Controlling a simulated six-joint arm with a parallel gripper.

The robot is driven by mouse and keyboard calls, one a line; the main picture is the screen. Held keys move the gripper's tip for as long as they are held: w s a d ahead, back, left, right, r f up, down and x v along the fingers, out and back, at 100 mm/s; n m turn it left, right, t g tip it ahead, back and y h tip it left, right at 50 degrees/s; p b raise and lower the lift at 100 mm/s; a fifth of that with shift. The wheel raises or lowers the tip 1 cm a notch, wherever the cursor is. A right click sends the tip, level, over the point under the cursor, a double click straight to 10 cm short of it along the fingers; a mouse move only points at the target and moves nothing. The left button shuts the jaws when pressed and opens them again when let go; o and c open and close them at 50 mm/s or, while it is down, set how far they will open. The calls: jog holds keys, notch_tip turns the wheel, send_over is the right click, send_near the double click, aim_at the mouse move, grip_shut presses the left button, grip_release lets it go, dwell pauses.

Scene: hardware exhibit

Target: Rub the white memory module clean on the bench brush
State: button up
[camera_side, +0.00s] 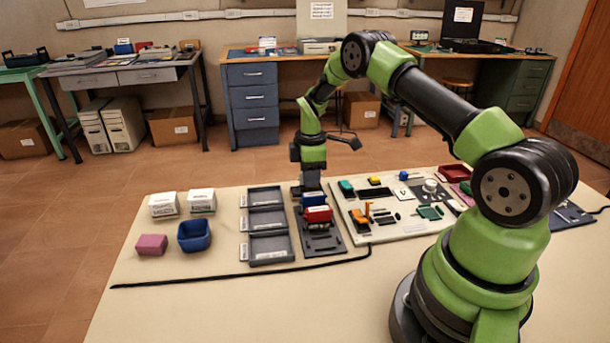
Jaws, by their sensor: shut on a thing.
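My gripper (311,182) points down over the back end of a dark stand (322,240), just behind a blue block (314,199) and a red block (318,214) on it. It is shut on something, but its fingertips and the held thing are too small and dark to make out. I cannot pick out the white memory module for certain, nor tell which thing is the bench brush.
A grey tray (245,222) with compartments stands left of the stand. A blue bin (208,235), a pink block (151,245) and two white boxes (164,203) are farther left. A pale board (385,234) with several parts lies right. A black cable (200,281) crosses the front.

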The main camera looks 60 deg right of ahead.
jog(key=shift+s+d, duration=0.15)
jog(key=shift+r, duration=3.55)
